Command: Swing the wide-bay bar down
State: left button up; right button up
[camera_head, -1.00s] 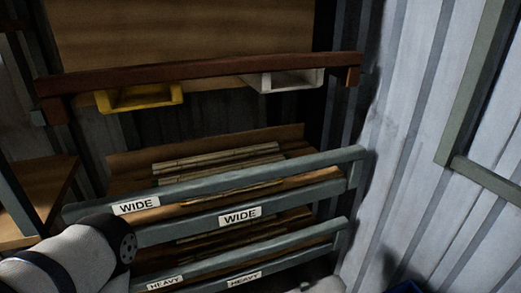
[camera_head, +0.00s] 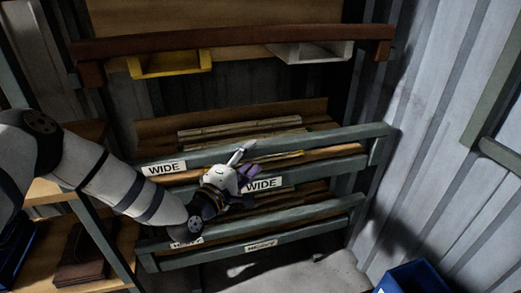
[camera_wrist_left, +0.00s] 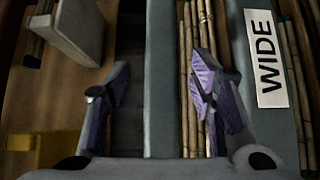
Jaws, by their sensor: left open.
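The wide-bay bar (camera_head: 330,137) is a grey-green bar across the front of the rack, with a WIDE label (camera_head: 164,168) near its left end. It is raised above a matching lower rail (camera_head: 318,170) that has its own WIDE label (camera_head: 262,184). Rattan poles (camera_head: 240,129) lie behind the bar. My left gripper (camera_head: 245,163) is open at the middle of the bar. In the left wrist view the bar (camera_wrist_left: 162,80) runs between the open fingers, and I see no clear contact. My right gripper is not in view.
A lower rail with HEAVY labels (camera_head: 262,246) lies below. A corrugated wall (camera_head: 440,130) closes the right side. A blue bin (camera_head: 418,278) stands at lower right.

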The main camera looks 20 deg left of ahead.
aim_at(256, 153)
pick_arm(q)
jog(key=w, duration=0.2)
jog(key=w+d, duration=0.1)
jog(key=w, duration=0.2)
jog(key=shift+w+d+f+b, duration=0.1)
jog(key=shift+w+b, duration=0.2)
jog(key=shift+w, duration=0.05)
grip_shut()
